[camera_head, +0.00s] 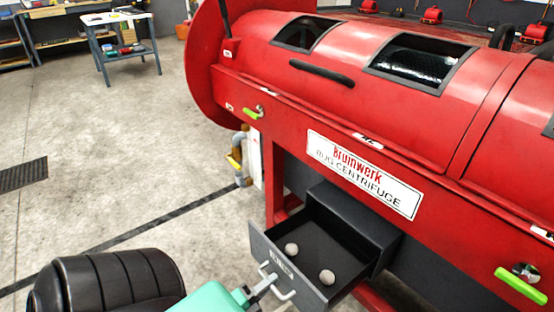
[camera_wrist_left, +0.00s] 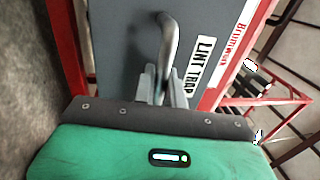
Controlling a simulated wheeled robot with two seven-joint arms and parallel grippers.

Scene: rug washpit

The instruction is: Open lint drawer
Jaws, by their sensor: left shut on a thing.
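The lint drawer (camera_head: 340,222) is a dark grey box drawer under the red rug centrifuge, and it stands pulled out with its inside in view. Two pale round lumps lie in it, one near the left side (camera_head: 291,249) and one near the front (camera_head: 327,277). My left gripper (camera_head: 262,288) is shut on the drawer's bar handle (camera_head: 283,293) at the front panel. In the left wrist view the gripper's fingers (camera_wrist_left: 163,85) close around the curved handle (camera_wrist_left: 167,40), next to a "LINT TRAP" label (camera_wrist_left: 196,62). My right gripper is not in view.
The red centrifuge (camera_head: 330,90) fills the upper right, with lime-green latch handles (camera_head: 521,286) along its lower edge. A pipe with a yellow lever (camera_head: 234,160) stands left of the drawer. The concrete floor (camera_head: 110,170) at left is open, with a dark grate (camera_head: 23,175).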

